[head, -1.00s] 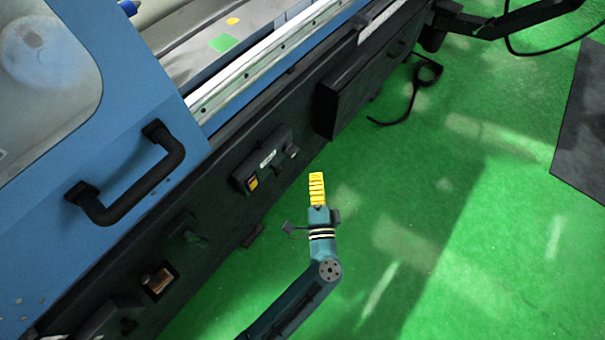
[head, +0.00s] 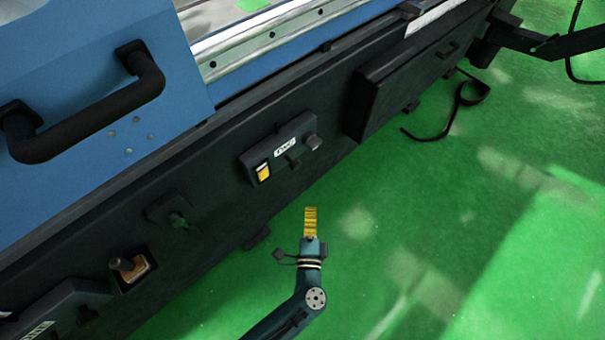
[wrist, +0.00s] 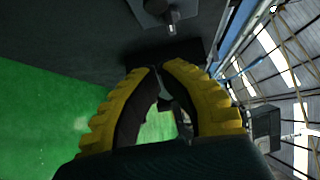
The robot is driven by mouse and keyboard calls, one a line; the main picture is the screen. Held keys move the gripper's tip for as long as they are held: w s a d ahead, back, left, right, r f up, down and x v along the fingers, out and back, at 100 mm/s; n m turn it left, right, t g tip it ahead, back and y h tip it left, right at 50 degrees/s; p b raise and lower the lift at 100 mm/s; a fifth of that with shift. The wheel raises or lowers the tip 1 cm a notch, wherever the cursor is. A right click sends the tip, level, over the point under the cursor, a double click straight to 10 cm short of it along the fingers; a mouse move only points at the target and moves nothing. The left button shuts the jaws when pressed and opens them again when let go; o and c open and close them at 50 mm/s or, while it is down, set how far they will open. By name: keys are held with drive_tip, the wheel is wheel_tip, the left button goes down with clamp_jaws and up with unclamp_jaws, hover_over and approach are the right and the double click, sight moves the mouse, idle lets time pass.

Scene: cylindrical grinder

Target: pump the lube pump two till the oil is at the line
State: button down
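A dark lube unit (head: 283,150) on the machine's lower front has a white label, too blurred to read surely. At its left end is a sight window (head: 263,172) with yellow oil in it; the line and exact level are too small to tell. A small lever (head: 293,162) and a grey round knob (head: 313,141) stick out to the right. My gripper (head: 311,208) is below this unit, apart from it, over the green floor. In the wrist view its yellow fingers (wrist: 160,68) meet at the tips with nothing visible held. A grey knob (wrist: 172,22) shows ahead at the top.
A second labelled unit (head: 45,322) is cut off at lower left. Near it are a recessed brownish fitting (head: 133,269) and a dark valve-like part (head: 176,217). A black box (head: 400,90) juts out right. A black handle (head: 90,115) sits above.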

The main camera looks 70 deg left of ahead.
drive_tip(key=s+a+b+x, duration=0.1)
drive_tip(key=s+b+x, duration=0.1)
drive_tip(key=x, duration=1)
drive_tip(key=shift+a+b, duration=0.4)
drive_tip(key=shift+b, duration=0.2)
drive_tip(key=shift+s, duration=0.15)
drive_tip(key=shift+s+a+b, duration=0.2)
drive_tip(key=shift+a, duration=0.35)
drive_tip(key=shift+s+a+b, duration=0.2)
drive_tip(key=shift+a, duration=0.35)
drive_tip(key=shift+d, duration=0.1)
drive_tip(key=p, duration=0.2)
approach(298, 168)
drive_tip(key=d, duration=0.2)
drive_tip(key=w+d, duration=0.1)
drive_tip(key=d, duration=0.1)
drive_tip(key=shift+d+r, duration=0.1)
drive_tip(key=shift+d, duration=0.1)
